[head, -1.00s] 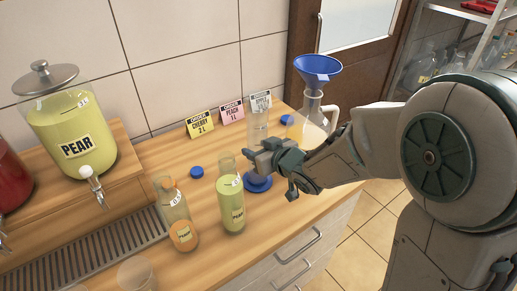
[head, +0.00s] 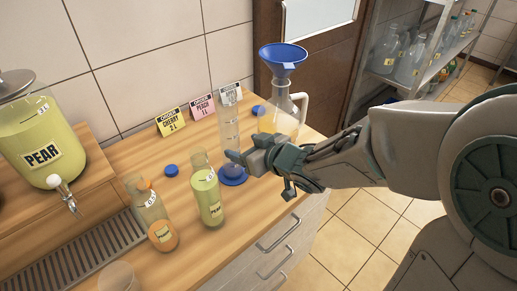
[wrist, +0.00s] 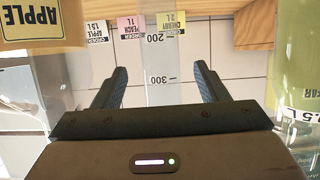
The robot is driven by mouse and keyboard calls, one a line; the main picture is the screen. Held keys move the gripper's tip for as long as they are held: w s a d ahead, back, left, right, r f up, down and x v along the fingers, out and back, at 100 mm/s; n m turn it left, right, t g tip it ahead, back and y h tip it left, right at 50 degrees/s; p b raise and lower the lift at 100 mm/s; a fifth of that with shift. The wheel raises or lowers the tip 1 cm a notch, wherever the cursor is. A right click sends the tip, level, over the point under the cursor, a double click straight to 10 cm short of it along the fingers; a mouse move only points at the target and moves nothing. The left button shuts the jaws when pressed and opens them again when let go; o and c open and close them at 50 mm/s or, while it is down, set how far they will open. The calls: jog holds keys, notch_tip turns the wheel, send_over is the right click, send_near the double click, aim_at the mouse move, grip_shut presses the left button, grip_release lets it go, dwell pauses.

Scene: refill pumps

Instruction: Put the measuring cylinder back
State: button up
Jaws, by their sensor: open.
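The clear measuring cylinder (head: 229,128) stands upright on its blue base (head: 233,177) on the wooden counter, between the pear bottle and the jug with the funnel. My gripper (head: 243,160) is at the cylinder, low down in the head view and partly in front of it. In the wrist view the cylinder (wrist: 161,60), with its 200 and 300 marks, shows between the two open fingers of my gripper (wrist: 161,85). A gap shows on each side of it there.
The handled jug (head: 279,115) with a blue funnel (head: 283,57) stands behind right. Order cards (head: 203,106) line the wall. Blue caps (head: 171,170) lie on the counter.

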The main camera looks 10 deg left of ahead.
jog(key=shift+b+v, duration=1)
jog(key=shift+v, duration=1.5)
jog(key=shift+w+d, duration=0.1)
jog(key=d+f+m+h, duration=0.1)
jog(key=d+m+h, duration=0.75)
jog(key=d, duration=0.95)
jog(key=s+d+f+m+g+h, duration=0.1)
jog(key=s+g, duration=0.5)
jog(key=s, duration=0.6)
jog(key=shift+d+f+h, duration=0.35)
jog(key=shift+d+f, duration=0.5)
jog(key=shift+d, duration=0.05)
